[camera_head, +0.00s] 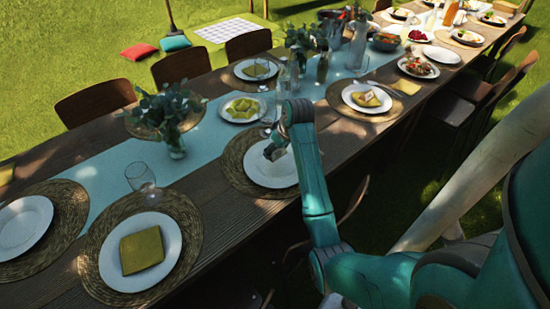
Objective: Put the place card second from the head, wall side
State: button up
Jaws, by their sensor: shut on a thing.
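My gripper (274,153) is low over a white plate (270,172) on a round woven mat (236,172), at the near long side of the table (222,218). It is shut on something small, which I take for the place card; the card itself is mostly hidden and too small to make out. No napkin shows on this plate. I cannot tell whether the held thing touches the plate.
A plate with a green napkin (142,250) lies nearer left, and another with a folded napkin (367,98) lies to the right. A glass (140,178), a vase of leaves (174,138) and a bottle (284,84) stand along the blue runner (110,165). Chairs line both sides.

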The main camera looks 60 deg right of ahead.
aim_at(278, 156)
jog(key=shift+f, duration=2.35)
jog(key=o, duration=1)
jog(key=shift+f, duration=0.1)
jog(key=shift+o, duration=0.2)
